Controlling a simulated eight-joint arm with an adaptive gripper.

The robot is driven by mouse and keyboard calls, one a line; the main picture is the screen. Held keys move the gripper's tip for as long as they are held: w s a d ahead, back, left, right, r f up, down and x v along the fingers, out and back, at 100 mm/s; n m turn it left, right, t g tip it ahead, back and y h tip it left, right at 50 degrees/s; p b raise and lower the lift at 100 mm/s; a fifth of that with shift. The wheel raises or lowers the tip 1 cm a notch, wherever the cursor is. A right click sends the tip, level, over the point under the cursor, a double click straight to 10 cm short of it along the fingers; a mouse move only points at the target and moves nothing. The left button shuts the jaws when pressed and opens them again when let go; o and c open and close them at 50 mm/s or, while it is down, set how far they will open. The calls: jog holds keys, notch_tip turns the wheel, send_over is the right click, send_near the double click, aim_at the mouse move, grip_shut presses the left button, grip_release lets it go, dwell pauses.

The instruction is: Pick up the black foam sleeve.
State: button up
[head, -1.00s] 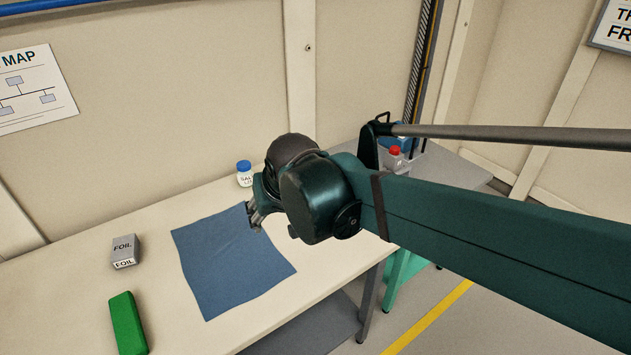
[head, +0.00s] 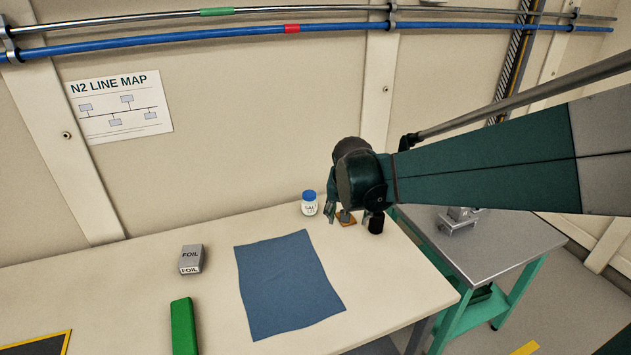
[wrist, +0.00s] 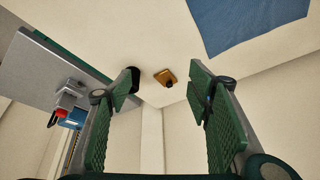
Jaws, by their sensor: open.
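A short black cylinder, which looks like the black foam sleeve (head: 376,223), stands near the back right end of the table in the head view. In the wrist view the black sleeve (wrist: 134,77) shows beyond the left finger, partly hidden by it. My gripper (head: 348,216) is open and empty, pointing down over the table, just left of the sleeve in the head view. In the wrist view my gripper (wrist: 162,92) has its fingers wide apart, with the sleeve off to the left side rather than centred between them.
A small orange-brown block (wrist: 165,77) with a dark part shows between the fingers. A blue-lidded jar (head: 309,204) stands left of my gripper. A metal-topped bench (head: 500,245) adjoins at right.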

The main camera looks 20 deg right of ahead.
jog(key=w+d+f+m+g+p, duration=0.1)
jog(key=w+d+f+m+p, duration=0.25)
jog(key=w+d, duration=0.35)
jog(key=m+g+h+p, duration=0.1)
jog(key=m+g+p, duration=0.1)
send_near(375, 216)
jog(key=x, duration=0.4)
jog(key=shift+a+f, duration=0.3)
jog(key=shift+f, duration=0.05)
jog(key=shift+w+d+f+h, duration=0.2)
jog(key=shift+d+f+h, duration=0.1)
jog(key=shift+d+f, duration=0.3)
jog(key=shift+x, duration=1.3)
jog(key=shift+b+x, duration=0.5)
jog(key=shift+x, duration=2.15)
jog(key=shift+r, duration=0.1)
jog(key=shift+c, duration=0.7)
